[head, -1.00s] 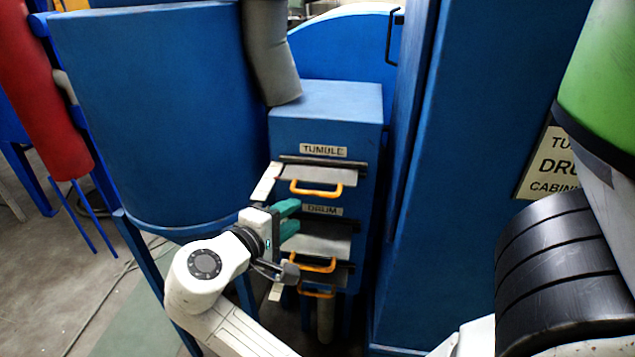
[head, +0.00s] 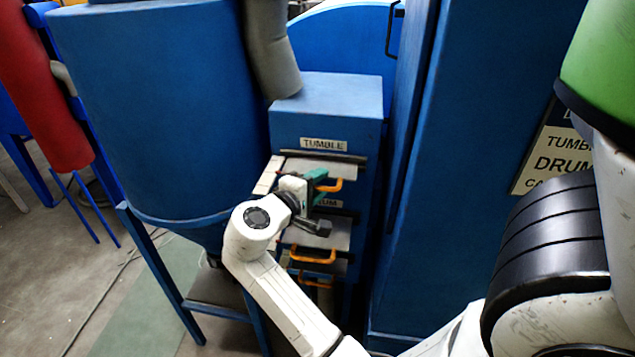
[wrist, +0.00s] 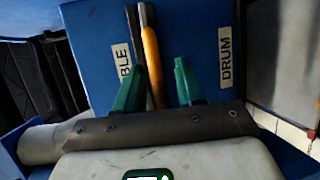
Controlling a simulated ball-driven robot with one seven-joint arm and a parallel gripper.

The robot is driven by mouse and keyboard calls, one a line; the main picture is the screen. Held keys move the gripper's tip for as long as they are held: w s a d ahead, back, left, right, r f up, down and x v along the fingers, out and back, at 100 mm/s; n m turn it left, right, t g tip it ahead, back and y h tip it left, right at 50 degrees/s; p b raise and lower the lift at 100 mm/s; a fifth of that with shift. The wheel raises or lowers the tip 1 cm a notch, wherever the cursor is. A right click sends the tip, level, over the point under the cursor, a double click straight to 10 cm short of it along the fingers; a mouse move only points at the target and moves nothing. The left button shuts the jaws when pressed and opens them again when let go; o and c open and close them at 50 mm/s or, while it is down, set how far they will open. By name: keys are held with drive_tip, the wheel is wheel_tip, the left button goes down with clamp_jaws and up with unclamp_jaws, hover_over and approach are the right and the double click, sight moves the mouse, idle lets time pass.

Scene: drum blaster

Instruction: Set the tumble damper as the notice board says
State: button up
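The tumble damper (head: 320,168) is a grey plate in the blue housing, under the "TUMBLE" label (head: 323,144) in the head view. Its orange handle (head: 336,185) is partly hidden by my gripper (head: 320,183). In the wrist view the handle (wrist: 152,65) stands between the two green fingers of my gripper (wrist: 158,75), closer to the left finger. The fingers are apart, with a gap to the right one. Whether the left finger touches the handle cannot be told. A pale strip (head: 267,175) lies at the plate's left side; its marks are unreadable.
The drum damper's plate (head: 318,232) and orange handle (head: 313,258) sit below, with another orange handle (head: 316,283) lower. A large blue hopper (head: 155,110) stands left. A tall blue cabinet (head: 460,180) stands right. A sign (head: 555,155) there is partly hidden.

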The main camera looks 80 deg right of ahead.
drive_tip(key=shift+c, duration=0.3)
drive_tip(key=c, duration=0.6)
drive_tip(key=shift+f, duration=0.1)
clamp_jaws()
drive_tip(key=shift+f, duration=0.1)
